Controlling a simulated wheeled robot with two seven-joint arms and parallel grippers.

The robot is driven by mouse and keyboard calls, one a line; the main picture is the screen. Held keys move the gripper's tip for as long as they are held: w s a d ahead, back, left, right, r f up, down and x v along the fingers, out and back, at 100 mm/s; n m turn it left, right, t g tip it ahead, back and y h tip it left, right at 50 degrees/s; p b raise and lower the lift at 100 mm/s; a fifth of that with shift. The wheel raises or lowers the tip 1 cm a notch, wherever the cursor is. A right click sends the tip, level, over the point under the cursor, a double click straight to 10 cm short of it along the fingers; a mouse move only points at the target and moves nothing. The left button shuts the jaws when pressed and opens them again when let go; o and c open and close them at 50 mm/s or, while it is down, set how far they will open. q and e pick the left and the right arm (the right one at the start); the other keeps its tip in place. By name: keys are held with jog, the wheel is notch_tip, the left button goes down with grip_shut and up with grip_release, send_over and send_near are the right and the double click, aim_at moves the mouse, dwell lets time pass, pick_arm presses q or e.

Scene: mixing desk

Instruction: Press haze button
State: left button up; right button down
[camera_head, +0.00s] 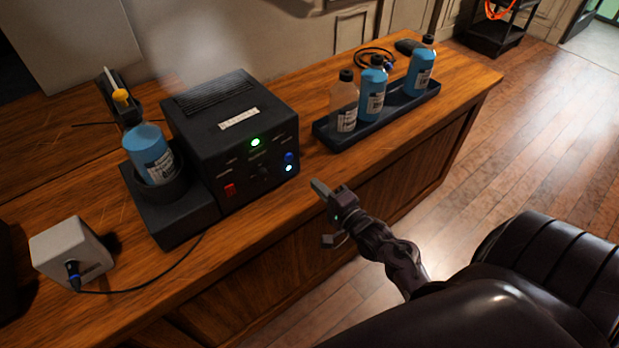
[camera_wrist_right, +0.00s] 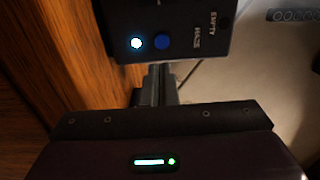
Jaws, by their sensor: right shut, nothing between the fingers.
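The black haze machine (camera_head: 230,125) stands on the wooden desk, its front panel carrying a red switch (camera_head: 230,190), a lit green light (camera_head: 255,142) and a blue button (camera_head: 289,157) above a glowing blue-white light (camera_head: 289,168). In the right wrist view, the blue button (camera_wrist_right: 162,41) sits beside the glowing light (camera_wrist_right: 136,43), near the "HAZE" label. My right gripper (camera_head: 319,187) is shut and empty, in front of the panel and right of the buttons. Its fingers (camera_wrist_right: 156,88) point toward the blue button, apparently apart from it. My left gripper is not in view.
A blue bottle (camera_head: 148,155) sits in a holder left of the machine. A black tray (camera_head: 387,120) with three bottles stands to its right. A white box (camera_head: 72,252) with a cable is at the left. Faint haze hangs above the machine.

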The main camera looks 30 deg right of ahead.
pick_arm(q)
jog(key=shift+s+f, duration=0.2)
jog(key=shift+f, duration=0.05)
pick_arm(e)
jog(key=shift+s+d+r, duration=0.1)
jog(key=shift+s+d, duration=0.1)
jog(key=shift+s, duration=1.65)
